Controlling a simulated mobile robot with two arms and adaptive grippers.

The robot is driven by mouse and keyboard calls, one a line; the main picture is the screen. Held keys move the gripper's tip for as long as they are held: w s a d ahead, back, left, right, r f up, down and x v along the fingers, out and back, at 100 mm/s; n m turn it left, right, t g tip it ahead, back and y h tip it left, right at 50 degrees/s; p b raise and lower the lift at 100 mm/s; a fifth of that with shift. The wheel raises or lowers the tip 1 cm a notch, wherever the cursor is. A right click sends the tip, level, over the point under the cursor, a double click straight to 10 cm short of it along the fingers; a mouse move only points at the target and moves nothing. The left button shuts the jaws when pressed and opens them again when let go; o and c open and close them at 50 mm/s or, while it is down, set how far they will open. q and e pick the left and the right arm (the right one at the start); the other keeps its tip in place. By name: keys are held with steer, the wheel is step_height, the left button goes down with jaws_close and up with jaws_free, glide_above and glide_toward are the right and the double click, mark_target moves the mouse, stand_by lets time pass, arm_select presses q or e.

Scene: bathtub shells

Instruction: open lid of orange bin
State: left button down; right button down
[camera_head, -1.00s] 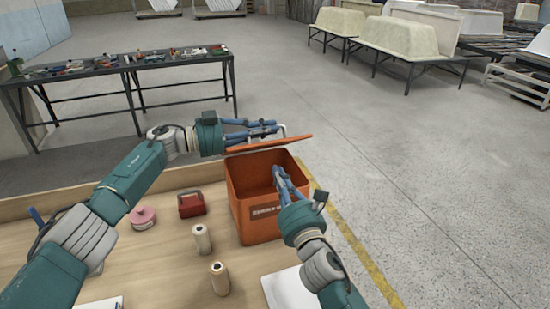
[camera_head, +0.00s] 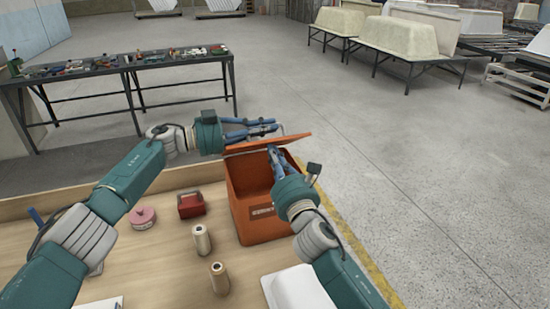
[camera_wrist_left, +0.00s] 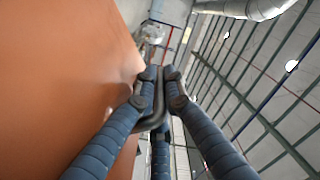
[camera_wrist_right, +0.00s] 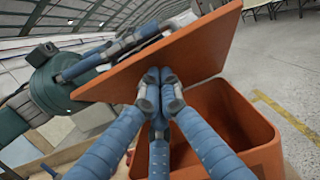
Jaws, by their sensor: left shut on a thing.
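The orange bin (camera_head: 258,222) stands on the wooden table with its lid (camera_head: 270,144) partly raised. The lid also shows in the left wrist view (camera_wrist_left: 60,70) and the right wrist view (camera_wrist_right: 185,62). My left gripper (camera_head: 275,127) is at the lid's far side, its fingers shut on the lid's dark bar handle (camera_wrist_left: 153,120). My right gripper (camera_head: 272,151) is at the lid's underside, above the bin opening. Its fingertips (camera_wrist_right: 160,84) are together at the lid's near edge, with nothing visible between them. Contact with the lid is hard to tell.
On the table are a red case (camera_head: 191,205), a pink roll (camera_head: 143,218), two spools (camera_head: 202,240) and a white item (camera_head: 300,290). A tool bench (camera_head: 110,65) stands behind at left.

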arm_select(q)
steer(key=shift+s+f, duration=0.1)
steer(key=shift+f, duration=0.2)
arm_select(e)
steer(key=shift+w+r, duration=0.1)
steer(key=shift+r, duration=0.25)
arm_select(q)
steer(key=c, duration=1.8)
jaws_free()
steer(key=shift+s, duration=0.1)
steer(key=shift+c, duration=0.2)
arm_select(e)
steer(key=shift+r, duration=0.15)
arm_select(q)
steer(key=shift+f, duration=0.1)
